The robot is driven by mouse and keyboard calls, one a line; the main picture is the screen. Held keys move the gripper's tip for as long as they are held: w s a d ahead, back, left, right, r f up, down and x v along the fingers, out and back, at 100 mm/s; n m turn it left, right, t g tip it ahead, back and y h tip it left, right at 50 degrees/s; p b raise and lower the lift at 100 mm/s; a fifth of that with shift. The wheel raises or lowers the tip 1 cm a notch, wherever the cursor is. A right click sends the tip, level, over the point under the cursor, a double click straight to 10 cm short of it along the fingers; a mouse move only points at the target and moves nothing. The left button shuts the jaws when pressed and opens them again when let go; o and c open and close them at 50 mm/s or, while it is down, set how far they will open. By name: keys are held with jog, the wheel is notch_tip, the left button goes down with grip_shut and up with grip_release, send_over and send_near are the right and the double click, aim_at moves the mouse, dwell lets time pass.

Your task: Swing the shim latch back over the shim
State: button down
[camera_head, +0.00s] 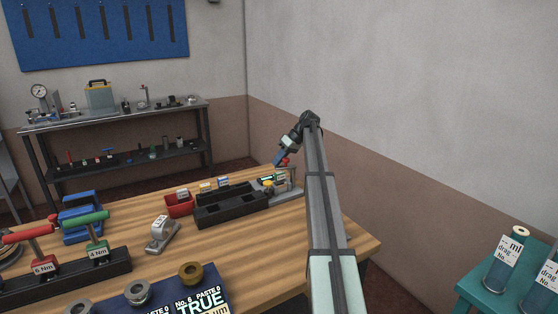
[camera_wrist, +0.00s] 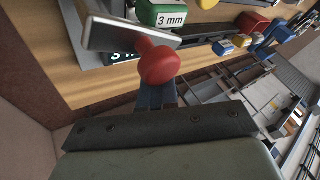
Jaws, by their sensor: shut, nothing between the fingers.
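The shim latch (camera_wrist: 112,35) is a flat grey metal plate with a round red knob (camera_wrist: 159,66) at its end. A green block marked 3 mm (camera_wrist: 167,15), seemingly the shim, sits beside the plate in the wrist view. A dark label partly hidden under the plate also shows a 3. My gripper (camera_head: 278,159) is shut and empty. Its blue fingers (camera_wrist: 155,96) are close to the red knob, partly hidden behind it; contact cannot be told.
A black tray (camera_head: 232,208) stands left of the fixture, with small yellow and blue labelled blocks (camera_wrist: 223,47) near it. A red bin (camera_head: 180,206) and a grey device (camera_head: 162,234) are further left. A yellow knob (camera_head: 268,183) is on the fixture. My arm crosses the bench's right side.

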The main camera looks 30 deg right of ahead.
jog(key=shift+s+a+n+g, duration=0.35)
jog(key=shift+n+g, duration=0.25)
jog(key=shift+n, duration=0.4)
dwell(3.4)
dwell(0.7)
jog(key=w+d+r, duration=0.5)
jog(key=w+r, duration=0.3)
dwell(0.4)
dwell(0.4)
